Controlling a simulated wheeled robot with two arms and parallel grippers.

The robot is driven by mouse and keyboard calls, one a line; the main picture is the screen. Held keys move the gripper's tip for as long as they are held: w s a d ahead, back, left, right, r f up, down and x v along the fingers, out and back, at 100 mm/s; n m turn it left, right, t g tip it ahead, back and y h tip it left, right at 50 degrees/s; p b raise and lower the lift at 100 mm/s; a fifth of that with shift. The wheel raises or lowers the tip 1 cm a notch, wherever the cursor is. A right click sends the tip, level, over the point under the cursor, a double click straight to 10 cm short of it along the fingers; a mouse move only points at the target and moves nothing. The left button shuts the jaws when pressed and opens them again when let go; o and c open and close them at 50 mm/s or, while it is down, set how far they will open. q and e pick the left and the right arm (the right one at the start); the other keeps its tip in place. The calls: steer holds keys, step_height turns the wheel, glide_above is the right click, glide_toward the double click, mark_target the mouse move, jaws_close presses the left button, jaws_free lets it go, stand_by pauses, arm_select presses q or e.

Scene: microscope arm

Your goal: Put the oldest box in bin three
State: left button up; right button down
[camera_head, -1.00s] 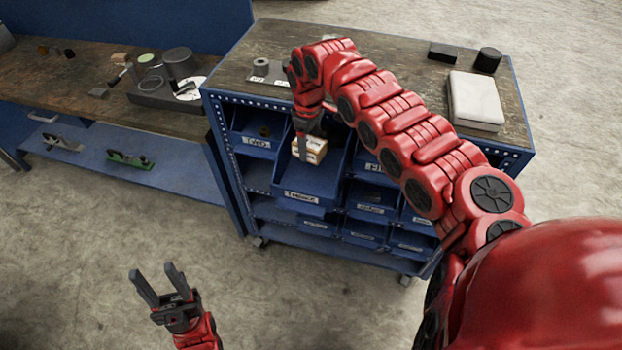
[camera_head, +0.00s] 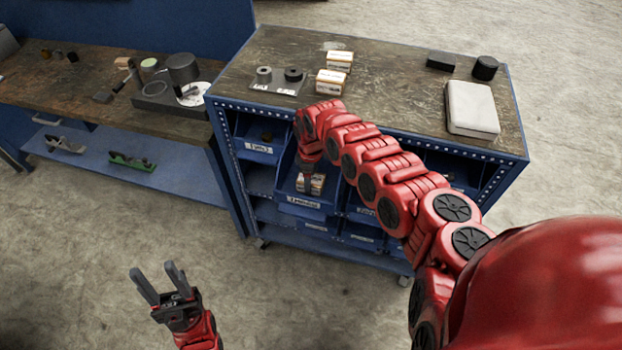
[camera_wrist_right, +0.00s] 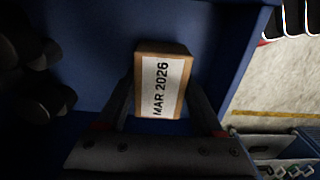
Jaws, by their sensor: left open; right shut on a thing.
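My right gripper (camera_head: 310,176) is shut on a small tan box (camera_head: 316,185) and holds it low inside a pulled-out blue bin (camera_head: 304,207). In the right wrist view my right gripper (camera_wrist_right: 162,108) has a finger on each side of the box (camera_wrist_right: 162,84), whose white label reads MAR 2026. Blue bin walls surround it; whether it touches the floor I cannot tell. The bin's front label is too small to read surely. Two similar boxes, one farther back (camera_head: 339,61) and one nearer (camera_head: 330,82), stand on the cart top. My left gripper (camera_head: 160,283) is open and empty over the floor.
The blue cart (camera_head: 380,90) has several labelled bins; a neighbouring bin (camera_head: 259,148) appears marked TWO. A plate with rings (camera_head: 277,82), a white case (camera_head: 472,109) and black pieces stand on top. A workbench (camera_head: 60,85) is at left.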

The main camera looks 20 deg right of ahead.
steer(key=shift+f, duration=0.2)
steer(key=shift+c, duration=0.2)
jaws_free()
steer(key=shift+r, duration=0.1)
steer(key=shift+r, duration=0.2)
steer(key=shift+w+d+r, duration=0.1)
steer(key=shift+r, duration=0.15)
step_height(320, 180, up, 11)
steer(key=b, duration=0.2)
steer(key=shift+r, duration=0.2)
